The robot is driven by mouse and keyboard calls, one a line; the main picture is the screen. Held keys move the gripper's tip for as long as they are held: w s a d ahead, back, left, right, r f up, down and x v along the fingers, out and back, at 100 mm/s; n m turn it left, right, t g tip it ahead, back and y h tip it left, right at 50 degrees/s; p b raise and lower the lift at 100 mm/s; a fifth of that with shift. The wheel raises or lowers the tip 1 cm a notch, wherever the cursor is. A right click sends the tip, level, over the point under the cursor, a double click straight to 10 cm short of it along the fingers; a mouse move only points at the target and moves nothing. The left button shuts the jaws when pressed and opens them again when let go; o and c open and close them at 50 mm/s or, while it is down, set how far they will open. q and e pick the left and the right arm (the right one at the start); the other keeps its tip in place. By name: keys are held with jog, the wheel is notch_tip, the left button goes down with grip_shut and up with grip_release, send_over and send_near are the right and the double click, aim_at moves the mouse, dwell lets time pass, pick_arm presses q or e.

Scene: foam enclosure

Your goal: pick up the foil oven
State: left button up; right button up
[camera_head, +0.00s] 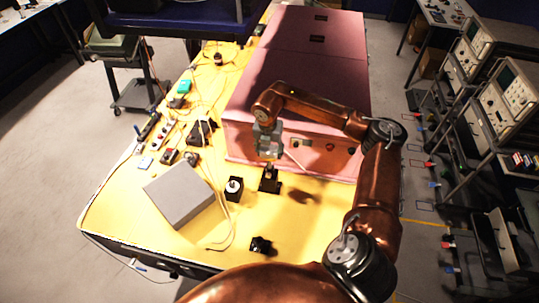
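My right arm reaches over the yellow table (135,205) and bends back to the left. My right gripper (270,156) points down in front of the pink foam enclosure (335,85). Directly below it is a small black upright device with a brass-coloured top (269,180). The gripper's tips are close to this top; I cannot tell whether they touch it, nor how far they are apart. No object is clearly recognisable as the foil oven; a plain grey box (180,195) lies to the left. My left gripper is not in view.
A black device with a pale round top (233,188) stands close to the left of the brass-topped one. A small black part (261,246) lies near the front edge. Cables and power strips (160,133) clutter the left side. Instrument racks (490,100) stand at right.

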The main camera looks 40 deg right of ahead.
jog(key=shift+s+d+r, duration=0.1)
jog(key=shift+s, duration=0.15)
jog(key=c, duration=0.3)
jog(key=shift+c, duration=0.8)
jog(key=shift+w, duration=0.15)
jog(key=c, duration=0.6)
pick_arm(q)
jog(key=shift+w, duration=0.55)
pick_arm(e)
jog(key=shift+r, duration=0.1)
jog(key=shift+c, duration=0.3)
